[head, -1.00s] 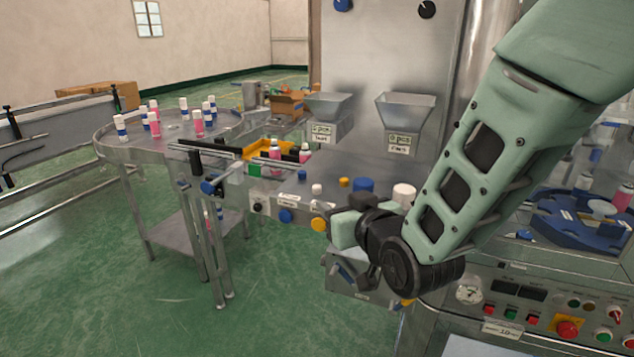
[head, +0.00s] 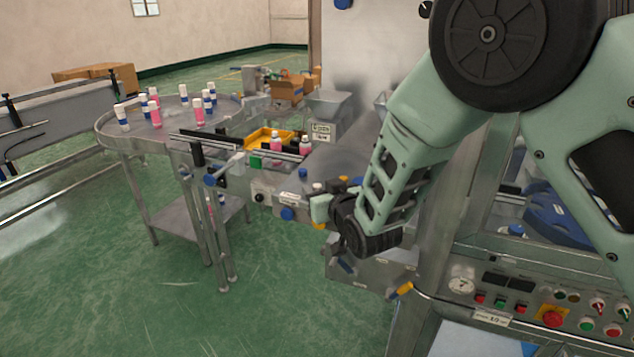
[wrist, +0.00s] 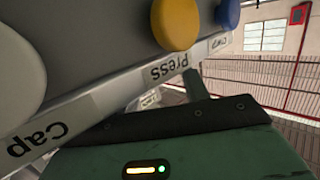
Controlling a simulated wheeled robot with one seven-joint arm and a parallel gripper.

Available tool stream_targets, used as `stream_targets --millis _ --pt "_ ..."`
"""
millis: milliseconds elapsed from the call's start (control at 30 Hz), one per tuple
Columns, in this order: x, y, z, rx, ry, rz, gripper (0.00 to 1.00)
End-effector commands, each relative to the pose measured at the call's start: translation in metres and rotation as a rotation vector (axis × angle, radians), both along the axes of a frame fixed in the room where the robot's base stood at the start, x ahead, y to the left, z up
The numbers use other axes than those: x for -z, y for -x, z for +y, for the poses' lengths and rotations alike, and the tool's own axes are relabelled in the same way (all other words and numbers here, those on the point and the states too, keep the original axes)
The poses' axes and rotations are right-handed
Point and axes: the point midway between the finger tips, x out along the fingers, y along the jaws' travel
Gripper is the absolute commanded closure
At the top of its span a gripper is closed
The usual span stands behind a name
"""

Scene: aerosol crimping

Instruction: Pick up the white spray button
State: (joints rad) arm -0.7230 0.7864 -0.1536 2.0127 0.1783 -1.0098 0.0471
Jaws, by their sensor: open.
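A small white piece (head: 317,187), which looks like the spray button, stands on the machine's metal top in the head view, just beyond my gripper. My gripper (head: 321,208) is at the machine's front edge, close to this piece, partly hidden behind my wrist. It is open, and nothing shows held in it. The wrist view shows its dark green body along the bottom and is turned over.
In the wrist view, a white round button (wrist: 18,75), a yellow one (wrist: 175,22) and a blue one (wrist: 228,12) line the labelled front panel. In the head view, a round table (head: 112,148) with several bottles stands left. A yellow tray (head: 262,139) lies beyond the rail.

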Motion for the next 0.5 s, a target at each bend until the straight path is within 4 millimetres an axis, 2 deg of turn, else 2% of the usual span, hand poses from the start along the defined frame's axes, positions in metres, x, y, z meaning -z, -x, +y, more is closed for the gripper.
stream_targets --millis 167,200,300,367,500 --pt "0.0007 -0.0004 0.0001 0.0 0.0 0.0 0.55" --pt "0.0007 -0.0003 0.0002 0.0 0.0 0.0 0.58" --pt "0.0006 -0.0003 0.0001 0.0 0.0 0.0 0.86" --pt "0.0005 -0.0001 0.0002 0.0 0.0 0.001 1.0" --pt "0.0004 -0.0001 0.0001 0.0 0.0 0.001 1.0"
